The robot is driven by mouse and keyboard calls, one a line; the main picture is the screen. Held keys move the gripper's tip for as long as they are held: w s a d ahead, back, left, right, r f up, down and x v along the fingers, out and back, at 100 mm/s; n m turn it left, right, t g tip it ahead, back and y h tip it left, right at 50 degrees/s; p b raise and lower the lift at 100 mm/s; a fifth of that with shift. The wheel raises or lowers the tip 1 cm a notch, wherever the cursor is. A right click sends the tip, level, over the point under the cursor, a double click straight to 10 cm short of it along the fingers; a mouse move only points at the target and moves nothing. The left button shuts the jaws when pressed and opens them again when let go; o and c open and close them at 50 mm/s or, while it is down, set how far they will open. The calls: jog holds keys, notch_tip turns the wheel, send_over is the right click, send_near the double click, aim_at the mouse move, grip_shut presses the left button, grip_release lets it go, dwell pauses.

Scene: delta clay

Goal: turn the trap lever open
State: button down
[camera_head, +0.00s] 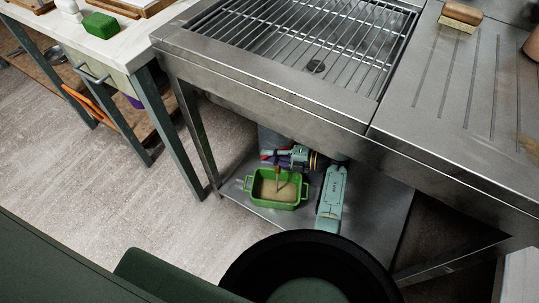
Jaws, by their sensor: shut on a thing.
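Under the steel sink, the teal arm (331,196) that appears to be mine reaches in toward the trap area. My gripper (283,159) is small and partly hidden there, shut on what seems to be the trap lever. The lever itself is too small and covered to make out clearly, so its angle cannot be told. A grey rounded body, perhaps the trap (270,140), shows behind the gripper below the sink edge. A thin brown upright streak or piece (277,178) shows just below the gripper, over a green tub.
The green tub (249,200) with tan contents stands on the steel lower shelf (375,215). The sink's front edge (270,105) overhangs the work area. A sink leg (196,135) stands at left. A white-topped table (120,45) holds a green block (100,25).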

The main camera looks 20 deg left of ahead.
jog(key=c, duration=1.7)
grip_release()
jog(key=shift+o, duration=0.2)
